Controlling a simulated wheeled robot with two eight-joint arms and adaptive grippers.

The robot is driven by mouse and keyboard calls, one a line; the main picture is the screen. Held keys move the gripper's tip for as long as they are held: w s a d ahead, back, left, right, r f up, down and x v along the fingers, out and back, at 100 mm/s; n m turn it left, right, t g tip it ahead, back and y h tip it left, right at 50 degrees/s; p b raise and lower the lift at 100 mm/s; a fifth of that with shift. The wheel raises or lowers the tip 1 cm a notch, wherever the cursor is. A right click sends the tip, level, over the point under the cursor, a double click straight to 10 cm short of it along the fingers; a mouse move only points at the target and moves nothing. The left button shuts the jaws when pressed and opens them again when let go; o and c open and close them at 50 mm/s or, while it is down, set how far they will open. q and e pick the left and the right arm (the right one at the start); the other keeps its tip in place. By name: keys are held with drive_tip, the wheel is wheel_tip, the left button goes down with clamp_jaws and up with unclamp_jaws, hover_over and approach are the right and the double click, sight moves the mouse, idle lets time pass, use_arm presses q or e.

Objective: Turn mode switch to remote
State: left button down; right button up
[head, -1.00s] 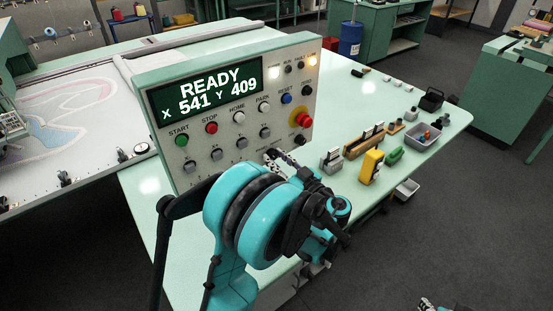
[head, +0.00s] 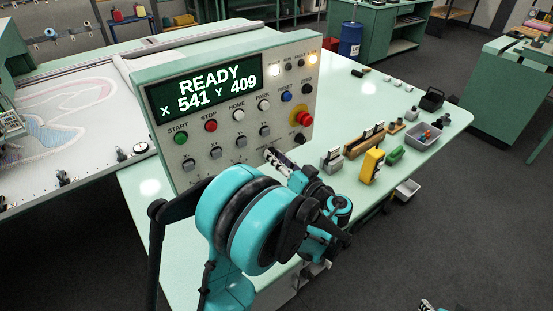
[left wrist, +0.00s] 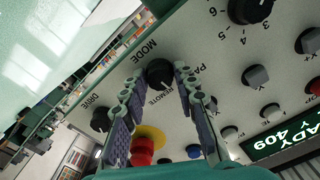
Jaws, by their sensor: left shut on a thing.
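The control panel (head: 225,110) stands on the pale green table, its screen reading READY. In the left wrist view, upside down, the black mode switch knob (left wrist: 160,73) sits on the panel between the words MODE and REMOTE. My left gripper (left wrist: 157,78) has one finger on each side of the knob and is shut on it. A pale mark seems to lie on the REMOTE side, but it is too small to be sure. In the head view my left gripper (head: 272,155) reaches the panel's lower right and hides the knob. My right gripper (head: 425,304) barely shows at the bottom edge.
The red emergency button (head: 303,118) on its yellow ring is close to my left fingers; it also shows in the left wrist view (left wrist: 145,148). A black drive knob (left wrist: 101,119) is on the other side. A yellow device (head: 371,165) and a grey tray (head: 411,138) lie on the table at right.

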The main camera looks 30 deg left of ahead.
use_arm(q)
drive_tip(key=shift+m+b, duration=0.45)
drive_tip(key=shift+m, duration=3.65)
drive_tip(key=c, duration=1.2)
unclamp_jaws()
drive_tip(key=shift+o, duration=0.2)
drive_tip(key=v, duration=1.2)
